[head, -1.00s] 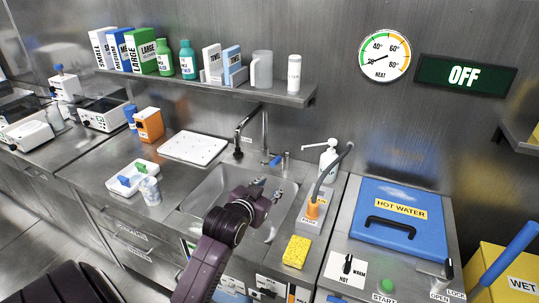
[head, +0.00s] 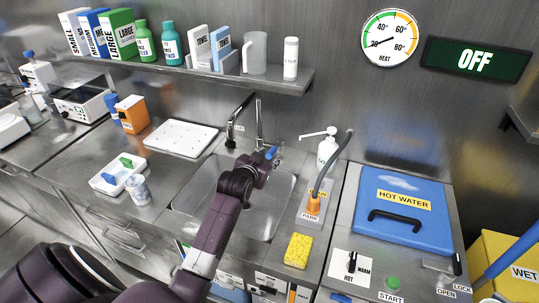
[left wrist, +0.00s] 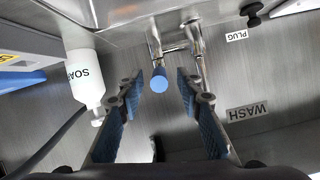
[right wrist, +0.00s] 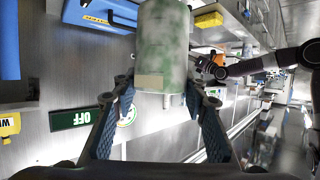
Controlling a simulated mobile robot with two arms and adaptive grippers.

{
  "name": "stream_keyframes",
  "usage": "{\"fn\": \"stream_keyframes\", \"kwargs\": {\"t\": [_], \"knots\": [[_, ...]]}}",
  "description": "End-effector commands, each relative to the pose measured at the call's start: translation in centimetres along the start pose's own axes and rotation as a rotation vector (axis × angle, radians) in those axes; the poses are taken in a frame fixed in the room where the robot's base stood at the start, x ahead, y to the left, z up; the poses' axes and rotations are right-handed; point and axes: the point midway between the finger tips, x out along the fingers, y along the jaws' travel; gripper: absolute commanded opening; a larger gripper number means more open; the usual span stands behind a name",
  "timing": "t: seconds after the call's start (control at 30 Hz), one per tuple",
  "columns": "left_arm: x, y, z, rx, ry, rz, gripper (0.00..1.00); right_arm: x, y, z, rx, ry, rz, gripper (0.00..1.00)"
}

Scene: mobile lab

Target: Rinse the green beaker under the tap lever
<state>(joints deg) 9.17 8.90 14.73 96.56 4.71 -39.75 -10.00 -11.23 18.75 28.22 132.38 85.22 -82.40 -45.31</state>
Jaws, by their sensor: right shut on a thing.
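The green beaker (right wrist: 163,45), pale with green smears, stands between the fingers of my right gripper (right wrist: 160,88), which is shut on it in the right wrist view. The beaker and right gripper are out of the head view. The tap lever (head: 271,153) has a blue end and sits behind the sink beside the metal tap (head: 236,120). My left gripper (head: 259,166) is over the back of the sink, close in front of the lever. In the left wrist view it is open, with the blue lever end (left wrist: 158,84) seen between its fingertips; contact cannot be told.
The sink (head: 200,190) lies below my left arm. A white board (head: 182,139) and white tray (head: 104,181) are left. A shelf (head: 200,73) runs above.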

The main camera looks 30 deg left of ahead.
Motion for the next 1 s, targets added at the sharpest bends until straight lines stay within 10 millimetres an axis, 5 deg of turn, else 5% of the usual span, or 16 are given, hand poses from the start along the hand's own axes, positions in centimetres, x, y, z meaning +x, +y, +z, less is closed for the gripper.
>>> {"fn": "stream_keyframes", "kwargs": {"t": [0.53, 0.83, 1.0], "knots": [[1.8, 0.0, 0.0, 0.001, 0.0, 0.0, 0.33, 0.0, 0.0, 0.0, 0.0, 0.0, 0.0, 0.18], [1.8, 0.0, 0.0, 0.0, 0.0, 0.0, 0.0, 0.0, 0.0, 0.0, 0.0, 0.0, 0.0, 0.18], [1.8, 0.0, 0.0, 0.0, 0.0, 0.0, 0.0, 0.0, 0.0, 0.0, 0.0, 0.0, 0.0, 0.18]]}}
